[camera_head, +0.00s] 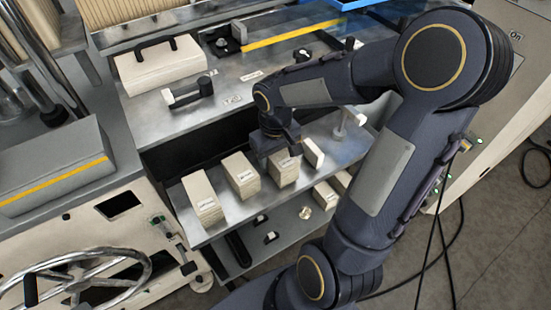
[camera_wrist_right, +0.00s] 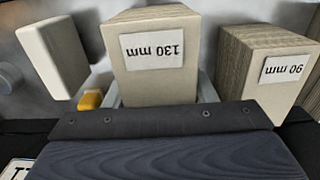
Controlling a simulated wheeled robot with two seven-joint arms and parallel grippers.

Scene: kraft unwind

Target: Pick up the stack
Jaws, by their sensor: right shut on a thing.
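A stack of tan sheets (camera_head: 284,172) with a white label stands on the metal shelf (camera_head: 245,205). In the right wrist view the stack (camera_wrist_right: 160,70) carries a label that reads 130 mm, upside down. My right gripper (camera_head: 280,148) reaches down over this stack from above. In the wrist view its fingers (camera_wrist_right: 158,98) lie on both sides of the stack, shut on it. I cannot tell whether the stack is clear of the shelf. My left gripper is not in view.
A stack labelled 90 mm (camera_wrist_right: 265,75) stands close beside the held one. Another stack (camera_head: 203,197) stands at the shelf's left. A pale plain block (camera_head: 313,153) is close on the other side. A handled pale box (camera_head: 160,65) sits on the upper deck.

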